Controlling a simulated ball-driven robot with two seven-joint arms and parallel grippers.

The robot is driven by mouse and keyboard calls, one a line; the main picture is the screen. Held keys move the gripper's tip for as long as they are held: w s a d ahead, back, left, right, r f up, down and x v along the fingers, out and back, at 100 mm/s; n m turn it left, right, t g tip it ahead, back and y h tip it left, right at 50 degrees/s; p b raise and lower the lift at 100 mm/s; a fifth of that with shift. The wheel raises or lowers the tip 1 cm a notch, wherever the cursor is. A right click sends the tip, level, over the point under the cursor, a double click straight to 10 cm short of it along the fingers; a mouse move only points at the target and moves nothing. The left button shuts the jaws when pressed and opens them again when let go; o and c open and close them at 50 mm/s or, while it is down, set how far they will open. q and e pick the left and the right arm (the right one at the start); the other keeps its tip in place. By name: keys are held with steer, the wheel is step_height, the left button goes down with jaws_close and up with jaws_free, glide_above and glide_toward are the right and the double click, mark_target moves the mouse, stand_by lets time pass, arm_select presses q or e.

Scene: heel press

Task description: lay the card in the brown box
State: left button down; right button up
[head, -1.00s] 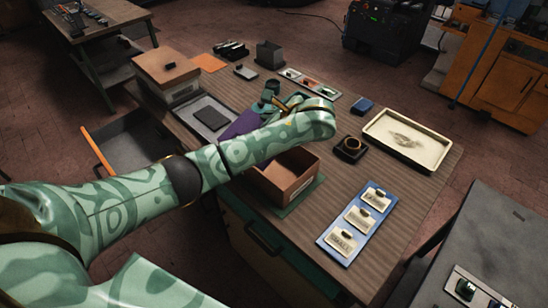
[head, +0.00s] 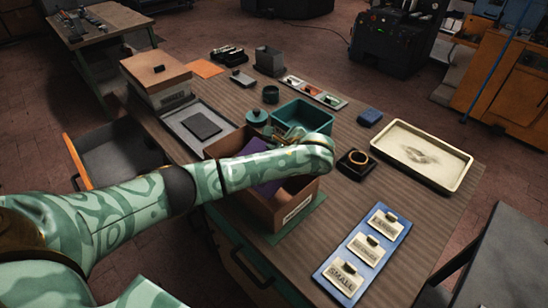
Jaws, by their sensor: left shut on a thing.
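The brown box (head: 293,207) stands open on a green mat at the table's front edge, with a white label on its near side. The purple card (head: 269,187) shows above and below my left forearm, within the box's opening as seen from here; the arm hides its middle. I cannot tell whether it touches the box floor. My left gripper (head: 287,155) is over the box, shut on the card, with its fingers mostly hidden behind my wrist. My right gripper is not in view.
A teal bin (head: 303,117) stands just behind the box. A blue board (head: 362,255) with labelled tags, a black holder with a ring (head: 354,162) and a cream tray (head: 422,154) are to the right. A lidded box (head: 155,75) is at the back left.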

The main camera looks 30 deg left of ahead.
arm_select(q)
step_height(320, 180, down, 3)
steer(key=shift+b, duration=0.5)
steer(key=c, duration=1.8)
jaws_free()
steer(key=shift+c, duration=0.2)
steer(key=shift+s+d+r, duration=0.15)
steer(key=shift+r, duration=0.05)
steer(key=p+v, duration=0.4)
steer(key=v, duration=0.7)
steer(key=shift+d+p, duration=0.25)
steer(key=shift+p, duration=0.1)
steer(key=shift+s, duration=0.1)
